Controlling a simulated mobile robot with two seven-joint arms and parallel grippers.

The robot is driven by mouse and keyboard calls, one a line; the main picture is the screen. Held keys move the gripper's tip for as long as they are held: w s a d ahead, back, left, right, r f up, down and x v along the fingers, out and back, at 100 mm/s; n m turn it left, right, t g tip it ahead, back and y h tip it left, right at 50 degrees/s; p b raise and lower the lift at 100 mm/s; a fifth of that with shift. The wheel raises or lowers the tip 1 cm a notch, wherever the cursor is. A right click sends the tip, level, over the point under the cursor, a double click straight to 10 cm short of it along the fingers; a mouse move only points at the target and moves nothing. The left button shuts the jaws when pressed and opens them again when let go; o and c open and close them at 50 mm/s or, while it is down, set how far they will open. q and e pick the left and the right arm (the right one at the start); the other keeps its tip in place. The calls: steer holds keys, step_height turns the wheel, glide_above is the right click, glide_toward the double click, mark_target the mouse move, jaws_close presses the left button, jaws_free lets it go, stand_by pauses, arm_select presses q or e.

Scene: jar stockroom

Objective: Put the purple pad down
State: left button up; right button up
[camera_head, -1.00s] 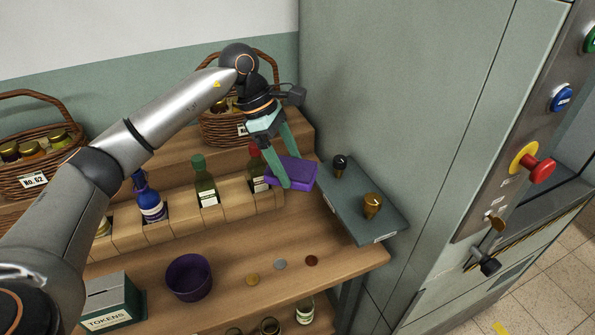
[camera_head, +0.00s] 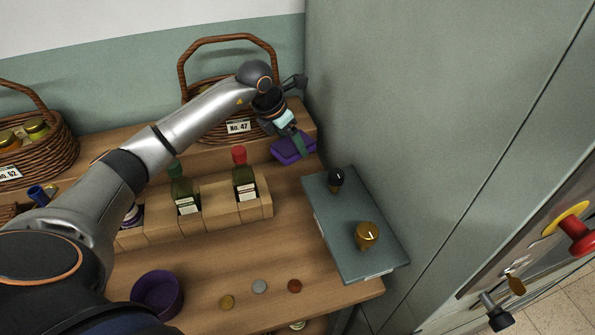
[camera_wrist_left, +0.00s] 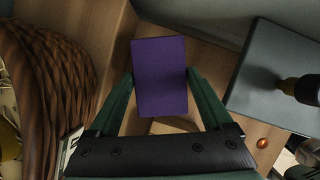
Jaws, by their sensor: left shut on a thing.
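The purple pad (camera_head: 287,151) is a flat rectangular block at the back right of the wooden shelf, near the grey cabinet. My left gripper (camera_head: 293,142) is shut on it. In the left wrist view the pad (camera_wrist_left: 160,76) sits between the two green fingers of my left gripper (camera_wrist_left: 160,85), with wood behind it. I cannot tell whether its underside touches the wood. My right gripper is in none of these views.
The basket No. 47 (camera_head: 238,127) stands just left of the pad. Bottles (camera_head: 245,180) stand in a wooden rack. A purple bowl (camera_head: 158,293) and coins are nearer.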

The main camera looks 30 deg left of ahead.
arm_select(q)
step_height(320, 180, down, 5)
steer(key=shift+s+f+p, duration=0.1)
steer(key=shift+f+p, duration=0.1)
steer(key=shift+p, duration=0.15)
step_height(320, 180, down, 4)
steer(key=shift+r, duration=0.1)
steer(key=shift+f, duration=0.25)
steer(key=o, duration=1)
steer(key=shift+c, duration=0.2)
steer(key=shift+r, duration=0.1)
